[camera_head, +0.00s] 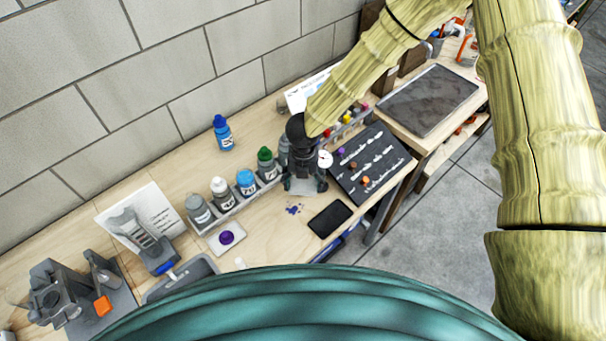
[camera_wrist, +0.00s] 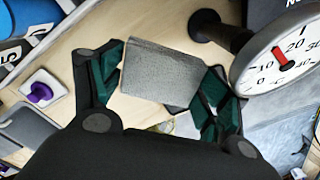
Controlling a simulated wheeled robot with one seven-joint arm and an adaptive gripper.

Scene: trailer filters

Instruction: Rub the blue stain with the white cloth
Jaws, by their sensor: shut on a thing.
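My gripper (camera_head: 304,185) is over the workbench, its dark green fingers on either side of a pale grey-white cloth (camera_head: 301,190). In the wrist view my gripper (camera_wrist: 160,85) is shut on the cloth (camera_wrist: 160,76), which spans between the two fingers like a small flat block. The blue stain (camera_head: 294,209) is a dark blue-violet splatter on the bare wood, just in front of the cloth in the head view. The cloth appears apart from the stain; its exact height above the bench is hard to tell. I cannot make out the stain in the wrist view.
A row of paint bottles (camera_head: 246,182) stands left of my gripper. A round dial (camera_wrist: 285,52) is close beside the right finger. A dark board (camera_head: 369,163) lies to the right, a black flat pad (camera_head: 330,219) in front. A purple-knobbed white block (camera_head: 227,238) sits left of the stain.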

